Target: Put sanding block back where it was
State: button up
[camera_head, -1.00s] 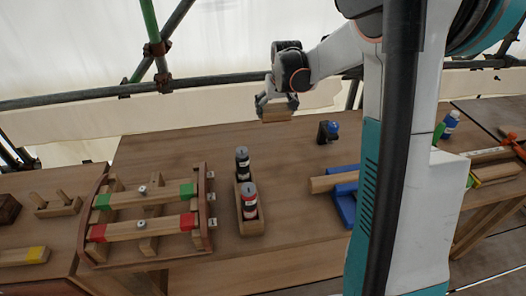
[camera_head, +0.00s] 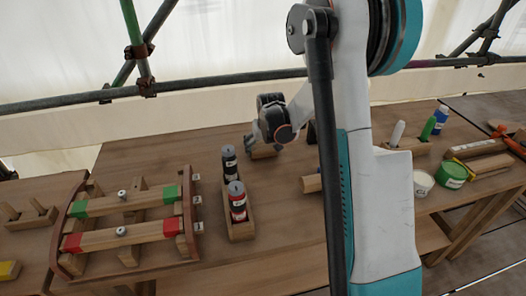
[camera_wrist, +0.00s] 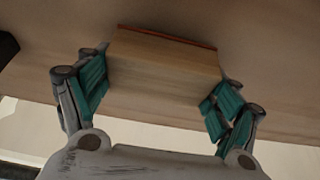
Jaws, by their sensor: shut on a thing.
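The sanding block (camera_wrist: 162,68) is a pale wooden block with a thin reddish-brown layer along one edge. My gripper (camera_wrist: 160,92) is shut on it, with a teal-padded finger against each end. In the head view my gripper (camera_head: 263,146) is over the back part of the workbench (camera_head: 150,150), and the block (camera_head: 264,153) shows just below it, low over the bench top. I cannot tell whether the block touches the bench. My arm hides part of the bench to the right.
A wooden holder (camera_head: 240,229) with two dark cans stands in front of my gripper. A clamped frame with green- and red-ended bars (camera_head: 125,220) is at left. A green tub (camera_head: 452,175) and bottles stand at right. A scaffold pipe (camera_head: 200,86) runs behind.

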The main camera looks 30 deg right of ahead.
jog(key=shift+f, duration=0.55)
jog(key=shift+f, duration=0.15)
jog(key=o, duration=1)
jog(key=shift+o, duration=0.2)
jog(key=p+v, duration=0.4)
jog(key=v, duration=0.8)
